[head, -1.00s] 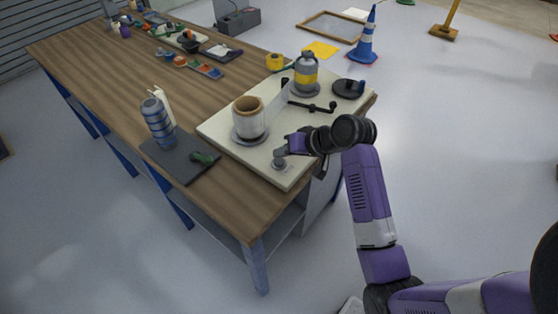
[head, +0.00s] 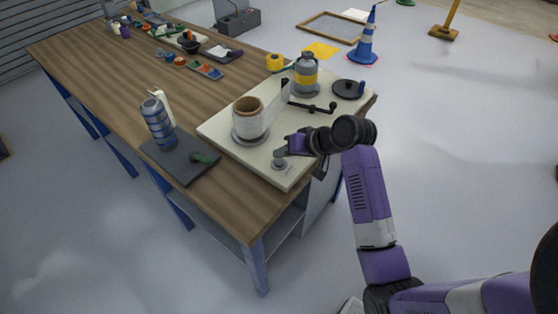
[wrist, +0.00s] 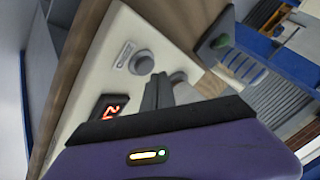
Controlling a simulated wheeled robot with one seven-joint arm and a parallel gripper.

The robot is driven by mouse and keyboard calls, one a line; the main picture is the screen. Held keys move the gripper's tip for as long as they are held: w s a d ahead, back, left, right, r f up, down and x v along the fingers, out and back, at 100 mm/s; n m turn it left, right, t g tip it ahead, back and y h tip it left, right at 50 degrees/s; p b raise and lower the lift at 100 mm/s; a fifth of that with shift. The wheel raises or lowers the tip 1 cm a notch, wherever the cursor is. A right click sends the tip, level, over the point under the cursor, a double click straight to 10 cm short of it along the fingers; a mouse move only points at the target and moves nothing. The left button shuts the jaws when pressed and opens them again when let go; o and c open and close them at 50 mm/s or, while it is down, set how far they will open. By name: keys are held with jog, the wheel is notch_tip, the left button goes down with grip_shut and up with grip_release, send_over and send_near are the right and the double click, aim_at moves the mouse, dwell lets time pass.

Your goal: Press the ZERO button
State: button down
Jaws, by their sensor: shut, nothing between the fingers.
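A round grey button (head: 279,163) sits near the front corner of the cream machine board (head: 283,179). The wrist view also shows the button (wrist: 142,63), with a small label plate (wrist: 124,54) beside it whose text is too small to read. A dark display (wrist: 109,110) with red digits is set in the board; I cannot read the digits surely. My gripper (head: 277,153) is shut and empty, right by the button in the head view. In the wrist view its fingertips (wrist: 158,80) show just beside the button, apart from it in the picture. I cannot tell the height gap.
A white roll with a brown core (head: 249,120) stands on the board, left of my gripper. A grey and yellow cylinder (head: 306,74), a black arm (head: 312,106) and a black disc (head: 348,88) stand farther back. A ribbed blue bottle (head: 157,125) stands on a dark mat (head: 186,170).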

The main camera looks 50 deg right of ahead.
aim_at(282, 163)
jog(key=shift+f, duration=0.15)
dwell(0.6)
jog(key=shift+f, duration=0.25)
jog(key=shift+f, duration=0.55)
dwell(0.9)
jog(key=shift+r, duration=0.15)
jog(key=shift+r+p, duration=0.8)
jog(key=shift+p, duration=0.05)
jog(key=shift+r, duration=0.1)
notch_tip(282, 163, up, 5)
jog(key=p, duration=0.5)
dwell(0.5)
